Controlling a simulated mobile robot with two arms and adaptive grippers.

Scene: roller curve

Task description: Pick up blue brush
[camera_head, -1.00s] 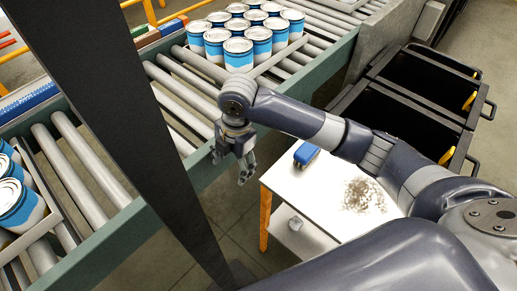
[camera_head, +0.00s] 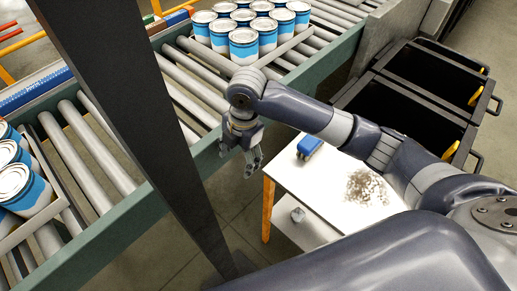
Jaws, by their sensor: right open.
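The blue brush (camera_head: 309,147) lies on the white table (camera_head: 318,197) near its far left edge. A patch of dark debris (camera_head: 366,187) lies on the same table to the right of the brush. My right gripper (camera_head: 252,167) hangs just left of the table and the brush, fingers pointing down. It is open and empty, apart from the brush. My left gripper does not show.
A roller conveyor (camera_head: 188,95) runs behind and left, carrying blue-and-white cans (camera_head: 243,45) on a tray. More cans (camera_head: 18,185) stand at the far left. Black bins (camera_head: 415,72) stand behind the table. A dark post crosses the left side.

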